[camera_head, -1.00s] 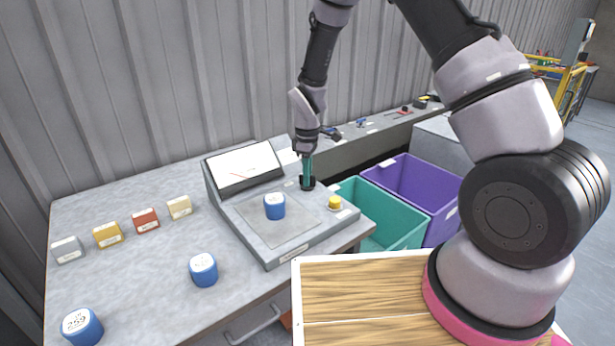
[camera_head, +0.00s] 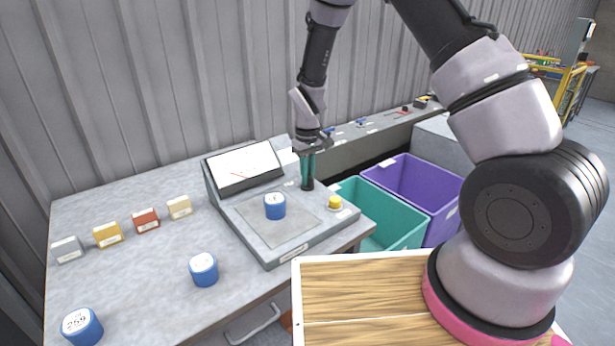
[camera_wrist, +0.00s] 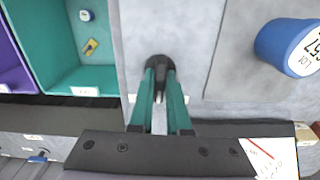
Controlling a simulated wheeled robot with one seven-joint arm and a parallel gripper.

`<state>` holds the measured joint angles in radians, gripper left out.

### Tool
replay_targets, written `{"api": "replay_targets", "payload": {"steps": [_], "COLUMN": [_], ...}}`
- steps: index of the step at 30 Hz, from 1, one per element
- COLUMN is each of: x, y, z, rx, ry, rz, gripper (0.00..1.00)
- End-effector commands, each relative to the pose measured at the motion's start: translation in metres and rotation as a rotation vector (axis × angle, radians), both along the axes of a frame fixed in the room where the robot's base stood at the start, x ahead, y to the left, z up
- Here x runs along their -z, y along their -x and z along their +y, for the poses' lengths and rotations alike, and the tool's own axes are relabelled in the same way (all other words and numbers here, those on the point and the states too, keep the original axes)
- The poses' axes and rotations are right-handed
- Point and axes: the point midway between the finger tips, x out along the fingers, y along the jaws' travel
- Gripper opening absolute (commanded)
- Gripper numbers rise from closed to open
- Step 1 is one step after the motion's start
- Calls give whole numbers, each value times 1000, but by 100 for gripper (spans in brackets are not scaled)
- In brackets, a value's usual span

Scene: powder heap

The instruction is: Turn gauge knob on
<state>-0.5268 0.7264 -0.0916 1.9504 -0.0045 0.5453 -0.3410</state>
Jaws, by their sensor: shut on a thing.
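The black gauge knob (camera_head: 308,186) stands on the right part of the sloped grey gauge console (camera_head: 292,250). It also shows in the wrist view (camera_wrist: 158,62). My gripper (camera_head: 307,179) points down from above, its teal fingers shut on the knob from both sides. In the wrist view the fingertips (camera_wrist: 160,73) touch the knob's sides and hide part of it. The white gauge display (camera_head: 243,163) at the console's back has a thin red needle, too small to read exactly.
A blue container (camera_head: 275,207) sits on the console plate, left of the knob. A yellow button (camera_head: 335,202) is at its right. More blue containers (camera_head: 203,270) and several small blocks (camera_head: 146,219) lie left. Teal (camera_head: 407,232) and purple (camera_head: 440,197) bins stand right.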

Motion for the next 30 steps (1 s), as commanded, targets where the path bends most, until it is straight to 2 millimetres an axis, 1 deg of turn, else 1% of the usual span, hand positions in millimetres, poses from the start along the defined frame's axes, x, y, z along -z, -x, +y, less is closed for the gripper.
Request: {"api": "replay_targets", "payload": {"steps": [9, 15, 21, 30], "x": [-1, -1, -1, -1], "y": [0, -1, -1, -1], "z": [0, 0, 0, 0], "rx": [286, 425, 516, 573], "ry": [0, -1, -1, -1], "rz": [-1, -2, -2, -2], "gripper": [0, 0, 0, 0]}}
